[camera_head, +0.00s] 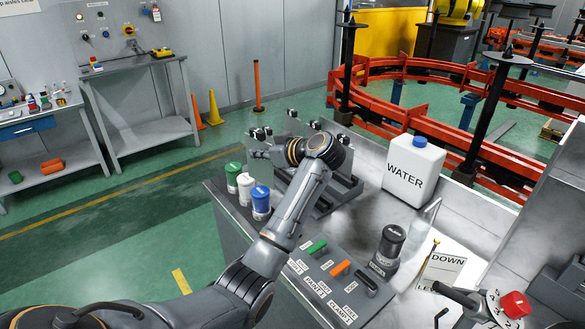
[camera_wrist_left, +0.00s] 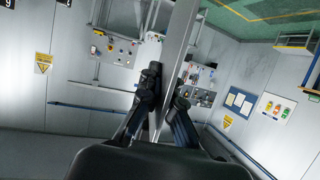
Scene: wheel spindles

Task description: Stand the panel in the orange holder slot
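My left arm rises from the lower left in the head view. Its gripper (camera_head: 257,151) points left near the spindle rack, and its fingers are small there. In the left wrist view the two dark fingers (camera_wrist_left: 165,88) stand apart with a grey strip (camera_wrist_left: 180,60) between them. I cannot tell whether the strip is a held panel or background. An orange holder piece (camera_head: 340,268) lies in a row on the grey counter, between a green one (camera_head: 317,247) and a black one (camera_head: 367,286). A thin clear sheet (camera_head: 425,219) stands near the water container.
A white WATER container (camera_head: 412,172) stands at the back. Several lidded cups (camera_head: 261,199) stand at the counter's left edge. A dark cylinder (camera_head: 392,241) and a DOWN sheet (camera_head: 442,268) are on the right. A red button (camera_head: 515,305) is lower right.

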